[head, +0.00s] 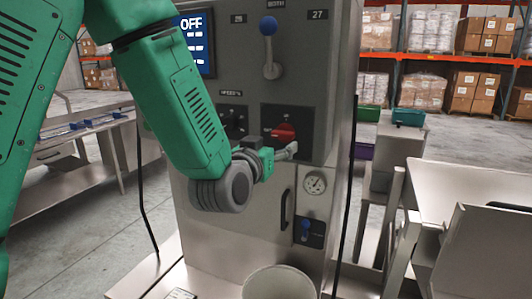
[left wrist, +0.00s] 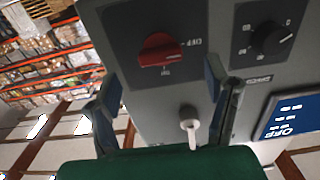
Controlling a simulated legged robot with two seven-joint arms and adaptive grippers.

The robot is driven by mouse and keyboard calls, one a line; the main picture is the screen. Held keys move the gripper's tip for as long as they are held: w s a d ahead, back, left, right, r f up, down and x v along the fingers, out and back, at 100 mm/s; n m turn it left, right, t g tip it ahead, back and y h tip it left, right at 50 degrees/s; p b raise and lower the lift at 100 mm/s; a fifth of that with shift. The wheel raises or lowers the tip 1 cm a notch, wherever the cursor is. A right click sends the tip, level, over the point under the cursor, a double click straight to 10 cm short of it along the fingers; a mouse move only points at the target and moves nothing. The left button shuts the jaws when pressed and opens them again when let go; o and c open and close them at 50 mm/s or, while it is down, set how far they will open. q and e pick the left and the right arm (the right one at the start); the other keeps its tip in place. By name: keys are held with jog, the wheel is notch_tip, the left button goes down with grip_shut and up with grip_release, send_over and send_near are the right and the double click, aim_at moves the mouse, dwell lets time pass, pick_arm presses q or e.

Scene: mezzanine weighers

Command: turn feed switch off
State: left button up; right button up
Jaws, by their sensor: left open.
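A red rotary switch (head: 284,132) sits on a dark plate on the front of the grey machine cabinet (head: 310,75). In the left wrist view the red switch (left wrist: 160,50) is turned upside down and its small labels are hard to read. My left gripper (head: 280,153) is just below and in front of the switch in the head view. In the left wrist view its two fingers (left wrist: 163,85) stand apart and empty, with the switch beyond them. I cannot tell whether a finger touches it. My right gripper is out of view.
A black knob (left wrist: 272,38) sits beside the switch. A lever with a blue ball (head: 269,27) is above, and a screen (head: 194,42) reads OFF.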

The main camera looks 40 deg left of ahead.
pick_arm(q)
jog(key=shift+v, duration=2.35)
jog(key=shift+f, duration=0.1)
jog(key=s+d+f+m+g+h+b, duration=0.1)
jog(key=s+f+g+b, duration=0.15)
jog(key=f, duration=0.85)
jog(key=s+d+f+m+g+h+b, duration=0.1)
jog(key=s+d+f+g, duration=0.15)
jog(key=f, duration=0.95)
jog(key=s+d+f+g+h+b, duration=0.1)
jog(key=s+f+g+b, duration=0.2)
jog(key=f, duration=0.8)
jog(key=s+d+f+m+g+h+b, duration=0.1)
jog(key=s+f+g, duration=0.7)
jog(key=s+f, duration=1.1)
jog(key=shift+s+d+f+g+b, duration=0.4)
jog(key=shift+s+d+b, duration=0.15)
jog(key=shift+s+b, duration=0.3)
